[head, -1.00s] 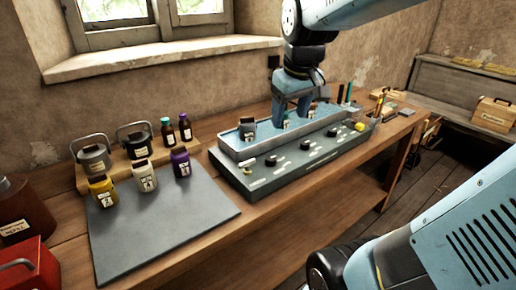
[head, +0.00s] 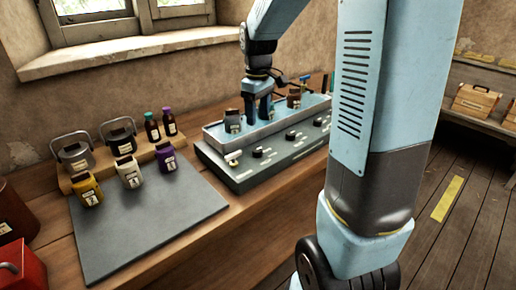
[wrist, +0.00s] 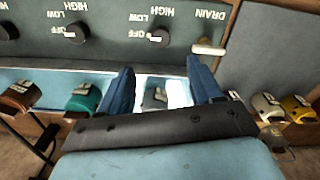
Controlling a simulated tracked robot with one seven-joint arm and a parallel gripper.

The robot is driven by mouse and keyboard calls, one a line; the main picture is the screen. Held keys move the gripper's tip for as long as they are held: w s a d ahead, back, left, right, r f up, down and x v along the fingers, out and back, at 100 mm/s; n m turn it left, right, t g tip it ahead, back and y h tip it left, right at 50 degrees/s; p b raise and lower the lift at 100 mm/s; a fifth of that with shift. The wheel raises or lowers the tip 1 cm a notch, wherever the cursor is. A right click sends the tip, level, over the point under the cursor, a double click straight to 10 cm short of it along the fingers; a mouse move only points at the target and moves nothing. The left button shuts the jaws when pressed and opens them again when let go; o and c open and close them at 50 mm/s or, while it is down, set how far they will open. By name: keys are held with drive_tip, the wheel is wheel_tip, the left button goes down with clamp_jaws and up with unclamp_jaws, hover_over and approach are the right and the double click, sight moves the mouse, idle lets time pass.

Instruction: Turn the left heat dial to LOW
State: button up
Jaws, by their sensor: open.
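The grey-green control panel (head: 245,178) lies along the front of the long water bath (head: 216,138). The left heat dial (head: 257,153) is a black knob beside the white-handled drain lever (head: 233,160). In the wrist view, upside down, this dial (wrist: 160,37) has its white mark toward OFF. My gripper (head: 257,115) is open over the bath, behind the panel. In the wrist view its two blue fingers (wrist: 162,78) are spread, apart from the dial, with a grey jar (wrist: 154,97) visible between them.
A middle dial (head: 287,136) and a right dial (head: 318,122) share the panel. The bath holds a grey jar (head: 232,122) and a brown jar (head: 294,99); a green one (wrist: 84,98) shows in the wrist view. Several jars stand by the grey mat (head: 140,225).

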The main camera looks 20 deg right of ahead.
sight(258, 150)
wheel_tip(258, 150, down, 13)
drive_tip(key=shift+f, duration=0.1)
idle(0.4)
drive_tip(key=c, duration=1.1)
